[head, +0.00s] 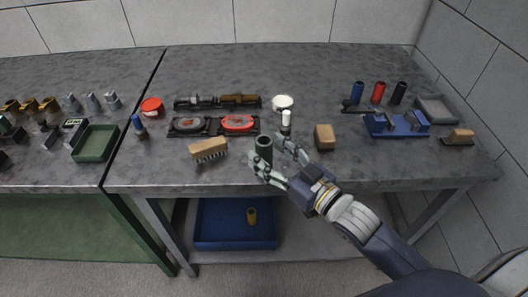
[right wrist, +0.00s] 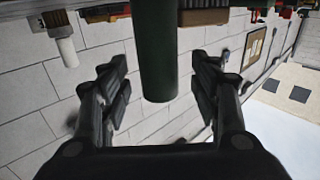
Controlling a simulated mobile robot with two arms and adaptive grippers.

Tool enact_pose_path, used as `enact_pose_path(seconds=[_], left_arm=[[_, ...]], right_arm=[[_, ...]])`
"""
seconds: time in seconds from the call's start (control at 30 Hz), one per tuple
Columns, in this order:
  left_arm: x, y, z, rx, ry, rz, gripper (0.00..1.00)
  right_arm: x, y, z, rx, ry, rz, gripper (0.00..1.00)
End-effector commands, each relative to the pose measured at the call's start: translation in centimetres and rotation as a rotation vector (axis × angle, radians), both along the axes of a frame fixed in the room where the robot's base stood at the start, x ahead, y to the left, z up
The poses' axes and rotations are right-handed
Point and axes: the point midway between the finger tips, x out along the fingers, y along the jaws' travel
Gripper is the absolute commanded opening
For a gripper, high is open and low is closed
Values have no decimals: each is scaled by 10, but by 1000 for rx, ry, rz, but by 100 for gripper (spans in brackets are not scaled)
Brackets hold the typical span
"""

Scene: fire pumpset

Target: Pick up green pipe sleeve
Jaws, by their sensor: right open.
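The dark green pipe sleeve (head: 264,147) stands upright near the front edge of the right-hand table. In the right wrist view the green sleeve (right wrist: 158,50) shows between the two fingers, with a gap on each side. My right gripper (head: 268,152) reaches in from the right at the sleeve, its fingers spread on either side. In the right wrist view the gripper (right wrist: 162,88) is open and holds nothing. My left gripper is not in view.
A wooden block (head: 324,137) is to the right and a wooden brush (head: 208,149) to the left. A blue holder (head: 397,125) stands further right. A blue bin (head: 235,238) is under the table.

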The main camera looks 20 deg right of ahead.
Motion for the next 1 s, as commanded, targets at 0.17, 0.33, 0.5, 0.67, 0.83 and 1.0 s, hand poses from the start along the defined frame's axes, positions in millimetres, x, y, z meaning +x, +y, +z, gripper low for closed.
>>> enact_pose_path(seconds=[0.17,0.33,0.5,0.67,0.83,1.0], left_arm=[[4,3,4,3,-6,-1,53],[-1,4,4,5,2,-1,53],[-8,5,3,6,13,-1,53],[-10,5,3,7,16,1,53],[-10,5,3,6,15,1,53],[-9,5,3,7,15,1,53]], right_arm=[[18,7,1,0,0,-1,57],[23,10,1,-1,0,0,57],[23,10,0,-1,0,0,57],[23,10,0,-1,0,0,23],[23,10,3,0,-4,1,0],[23,10,3,0,-4,1,0]])
